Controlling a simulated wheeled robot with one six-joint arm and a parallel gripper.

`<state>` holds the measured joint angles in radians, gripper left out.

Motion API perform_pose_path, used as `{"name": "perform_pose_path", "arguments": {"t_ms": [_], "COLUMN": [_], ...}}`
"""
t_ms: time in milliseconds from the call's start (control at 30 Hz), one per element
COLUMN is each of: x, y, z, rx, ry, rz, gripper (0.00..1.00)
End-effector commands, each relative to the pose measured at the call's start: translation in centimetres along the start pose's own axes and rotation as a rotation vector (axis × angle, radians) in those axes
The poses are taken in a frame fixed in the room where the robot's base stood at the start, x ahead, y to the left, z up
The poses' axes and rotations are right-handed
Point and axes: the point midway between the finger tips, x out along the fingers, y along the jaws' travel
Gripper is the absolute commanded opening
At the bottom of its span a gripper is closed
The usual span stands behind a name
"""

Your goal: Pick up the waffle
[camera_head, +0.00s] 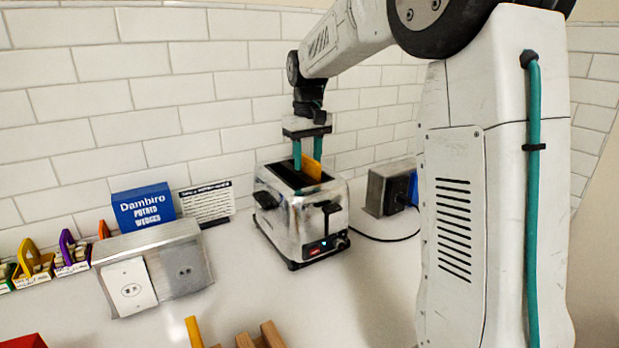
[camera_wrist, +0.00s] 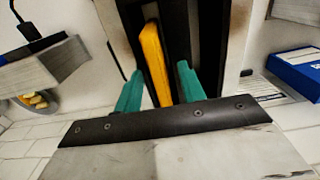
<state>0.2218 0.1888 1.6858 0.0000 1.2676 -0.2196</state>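The waffle (camera_head: 311,168) is a yellow-orange slab standing upright in a slot of the metal toaster (camera_head: 310,225), its top sticking out. In the wrist view the waffle (camera_wrist: 153,60) lies between my two teal fingers, with gaps on both sides; the toaster's other dark slot looks empty. My gripper (camera_head: 308,158) reaches down over the toaster from above, its fingers apart. It also shows in the wrist view (camera_wrist: 158,92). I cannot tell how far the fingertips reach down beside the waffle. The waffle's lower part is hidden in the slot.
A blue potato wedges box (camera_head: 144,207) and a printed card (camera_head: 207,203) stand left of the toaster. A metal outlet box (camera_head: 180,265) is nearer on the left. Another metal box (camera_head: 390,187) with a black cord is on the right. The tiled wall is close behind.

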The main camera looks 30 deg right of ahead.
Motion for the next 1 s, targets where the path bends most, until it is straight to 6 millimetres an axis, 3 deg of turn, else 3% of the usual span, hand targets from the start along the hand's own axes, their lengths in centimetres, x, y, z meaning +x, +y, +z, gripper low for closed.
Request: {"name": "perform_pose_path", "arguments": {"t_ms": [67, 100, 233, 633, 1000], "x": [0.0, 0.0, 0.0, -0.8, -7.8], "y": [0.1, 0.1, 0.1, 0.2, 0.2], "z": [0.0, 0.0, 0.0, -0.1, 0.0], "rx": [0.001, 0.001, 0.002, 0.002, 0.002], "ry": [0.000, 0.000, 0.000, 0.003, 0.004], "rz": [0.000, 0.000, 0.000, 0.001, 0.001], "gripper": [0.40, 0.34, 0.00, 0.00, 0.00]}}
